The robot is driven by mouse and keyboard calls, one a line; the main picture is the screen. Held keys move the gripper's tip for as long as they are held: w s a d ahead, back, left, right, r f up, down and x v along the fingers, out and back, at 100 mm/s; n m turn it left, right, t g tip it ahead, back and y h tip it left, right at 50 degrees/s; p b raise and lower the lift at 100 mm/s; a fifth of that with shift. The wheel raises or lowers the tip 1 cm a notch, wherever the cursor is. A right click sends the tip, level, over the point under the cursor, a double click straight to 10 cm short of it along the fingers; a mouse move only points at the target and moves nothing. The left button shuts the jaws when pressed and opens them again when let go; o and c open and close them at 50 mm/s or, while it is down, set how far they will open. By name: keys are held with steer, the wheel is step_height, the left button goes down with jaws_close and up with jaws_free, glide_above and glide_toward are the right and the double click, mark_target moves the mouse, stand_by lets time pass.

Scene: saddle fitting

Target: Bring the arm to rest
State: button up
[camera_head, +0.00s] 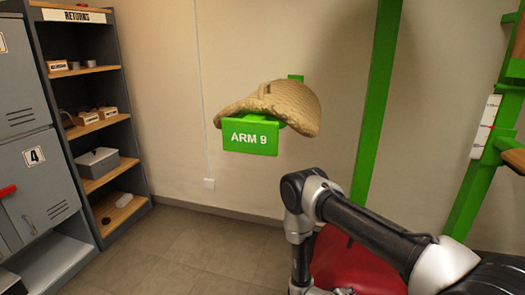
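My arm reaches in from the lower right, bent at a black and grey joint, with a link dropping down to the bottom edge. My gripper is not in view; it may lie below the frame. A tan, woven-looking saddle pad (281,101) rests over a green wall arm with a sign reading ARM 9 (250,138). A red, rounded thing (350,262), possibly a saddle, is behind and below my arm, partly hidden by it.
Grey lockers (35,165) stand at the left edge. A dark shelf unit marked RETURNS (133,183) holds boxes and small items. A green post (377,95) and a green frame (470,190) stand to the right. The floor (190,245) at lower left centre is clear.

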steer(key=s+a+r+m+g+y, duration=0.1)
steer(key=a+r+m+g+y, duration=0.1)
steer(key=a+g+y, duration=0.5)
steer(key=s+a+r+m+y, duration=0.1)
steer(key=a+r, duration=0.2)
steer(key=r, duration=0.6)
steer(key=s+a+r+y, duration=0.1)
steer(key=a+r, duration=0.3)
steer(key=r, duration=0.6)
steer(key=s+d+r+t, duration=0.1)
steer(key=s+d+r, duration=0.5)
steer(key=r, duration=0.8)
steer(key=s+d+r+m+t, duration=0.1)
steer(key=s+d+r, duration=0.4)
steer(key=r, duration=0.9)
steer(key=s+d+r+t, duration=0.3)
steer(key=s+d+r, duration=0.3)
steer(key=r, duration=0.8)
steer(key=shift+s+d+r+m+h, duration=0.2)
steer(key=shift+s+d+m+h, duration=0.15)
steer(key=shift+d+h, duration=0.1)
